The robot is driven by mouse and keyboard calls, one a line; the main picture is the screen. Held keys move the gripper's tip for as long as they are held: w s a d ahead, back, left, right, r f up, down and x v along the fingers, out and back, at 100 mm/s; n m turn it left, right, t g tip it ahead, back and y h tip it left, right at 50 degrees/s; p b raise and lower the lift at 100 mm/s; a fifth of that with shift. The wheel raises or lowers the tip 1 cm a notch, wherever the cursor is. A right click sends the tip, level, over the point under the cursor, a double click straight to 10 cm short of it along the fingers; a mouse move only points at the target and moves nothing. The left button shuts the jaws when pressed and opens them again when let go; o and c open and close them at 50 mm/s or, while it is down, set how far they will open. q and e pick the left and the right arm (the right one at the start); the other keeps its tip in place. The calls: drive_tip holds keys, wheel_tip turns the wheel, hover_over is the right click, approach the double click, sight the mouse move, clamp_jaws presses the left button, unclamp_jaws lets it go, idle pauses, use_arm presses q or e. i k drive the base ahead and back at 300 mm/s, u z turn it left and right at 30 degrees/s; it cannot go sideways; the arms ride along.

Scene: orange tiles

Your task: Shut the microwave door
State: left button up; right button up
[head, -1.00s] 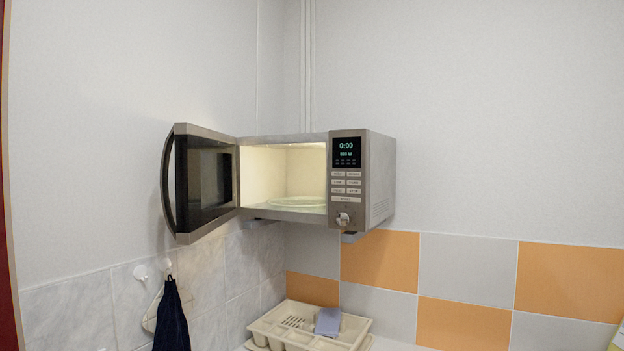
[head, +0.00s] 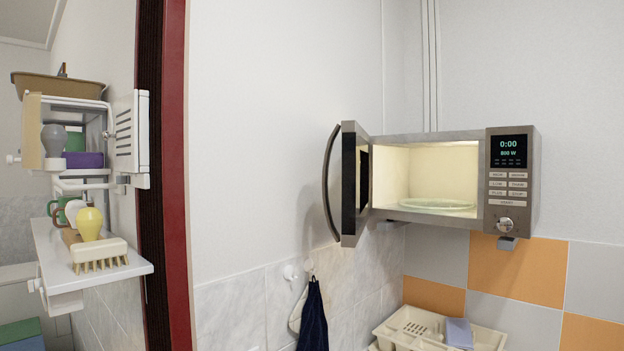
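The microwave (head: 513,180) is mounted in the corner on the right side of the head view. Its door (head: 350,185) is swung wide open to the left, with the curved handle (head: 328,185) on its outer face at the left. The lit inside shows a glass turntable plate (head: 437,204) and no food. The display reads 0:00. Neither of my grippers shows in the head view.
A dark red door frame (head: 176,180) stands left of the microwave. Beyond it is a white shelf (head: 130,265) with a brush and bulbs. A dark towel (head: 313,318) hangs below the door. A cream dish rack (head: 410,325) sits below the microwave. Space before the door looks clear.

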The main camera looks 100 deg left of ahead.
sight(356, 147)
drive_tip(key=k, duration=1.2)
drive_tip(key=u, duration=2.6)
drive_tip(key=i, duration=0.5)
drive_tip(key=u, duration=0.55)
drive_tip(key=k, duration=0.6)
drive_tip(key=z, duration=0.35)
